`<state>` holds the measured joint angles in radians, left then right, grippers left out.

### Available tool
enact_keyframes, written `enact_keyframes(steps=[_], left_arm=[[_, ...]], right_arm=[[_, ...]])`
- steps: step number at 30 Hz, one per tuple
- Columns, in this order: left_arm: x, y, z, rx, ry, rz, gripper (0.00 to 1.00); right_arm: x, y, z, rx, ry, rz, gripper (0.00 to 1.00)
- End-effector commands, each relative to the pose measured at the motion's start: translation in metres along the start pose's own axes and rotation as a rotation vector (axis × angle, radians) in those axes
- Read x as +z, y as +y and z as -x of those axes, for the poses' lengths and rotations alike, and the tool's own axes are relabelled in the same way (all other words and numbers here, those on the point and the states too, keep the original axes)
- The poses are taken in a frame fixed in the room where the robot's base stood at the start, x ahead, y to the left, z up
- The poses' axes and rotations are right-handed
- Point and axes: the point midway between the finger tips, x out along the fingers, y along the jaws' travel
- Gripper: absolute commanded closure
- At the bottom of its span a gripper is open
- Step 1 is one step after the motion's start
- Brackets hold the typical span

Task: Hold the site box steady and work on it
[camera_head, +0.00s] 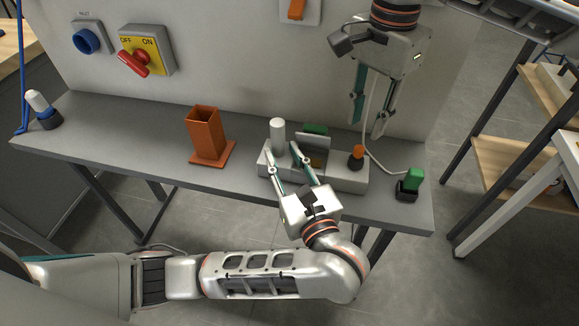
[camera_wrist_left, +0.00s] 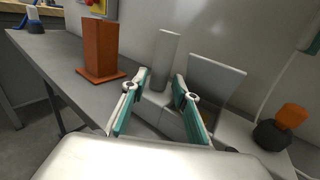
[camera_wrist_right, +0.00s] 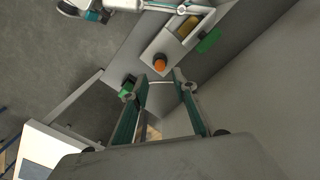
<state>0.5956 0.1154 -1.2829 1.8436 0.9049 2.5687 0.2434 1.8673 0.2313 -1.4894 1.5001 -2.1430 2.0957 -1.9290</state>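The site box (camera_head: 340,180) is a light grey case on the bench. A white cylinder (camera_head: 277,134) stands at its left end, a grey lid plate (camera_head: 313,143) is raised in the middle, and an orange knob on a black base (camera_head: 356,153) is at its right end. A yellowish item (camera_wrist_right: 192,26) shows inside it in the right wrist view. My left gripper (camera_head: 281,150) is open at the box's left part, its fingers spread; contact cannot be told. My right gripper (camera_head: 368,128) is open and empty, above and behind the box's right end.
An orange square holder (camera_head: 206,135) stands left of the box. A green-topped black piece (camera_head: 410,181) sits near the bench's right end, with a white cable (camera_head: 368,115) nearby. A white, blue and black piece (camera_head: 43,110) is far left. A wall panel with switches (camera_head: 147,50) rises behind.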

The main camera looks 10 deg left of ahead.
Motion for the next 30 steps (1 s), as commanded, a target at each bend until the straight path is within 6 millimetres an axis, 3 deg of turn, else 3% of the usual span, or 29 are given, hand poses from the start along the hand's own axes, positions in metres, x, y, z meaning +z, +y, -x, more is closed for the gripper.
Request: enact_keyframes(steps=[3,9,19,23,26,27,30], left_arm=[[0.002,0.000,-0.017,0.001,-0.005,0.000,0.71],[0.001,0.000,-0.033,0.000,-0.002,0.000,0.71],[0.000,0.000,-0.036,0.000,0.000,-0.001,0.71],[0.000,0.000,-0.036,0.000,0.000,-0.001,1.00],[0.000,0.000,-0.036,0.000,0.000,-0.001,1.00],[0.000,0.000,-0.036,0.000,0.000,-0.001,1.00],[0.000,0.000,-0.036,0.000,0.000,0.000,1.00]], right_arm=[[0.000,0.000,0.000,0.000,0.000,0.000,0.72],[0.000,0.000,0.000,0.000,0.000,0.000,0.72],[0.000,0.000,0.000,0.000,0.000,0.000,0.72],[0.000,0.000,0.000,0.000,0.000,0.000,0.72],[0.000,0.000,0.000,0.000,0.000,0.000,0.70],[0.000,0.000,0.000,0.000,0.000,0.000,0.60],[0.000,0.000,0.000,0.000,0.000,0.000,0.60]])
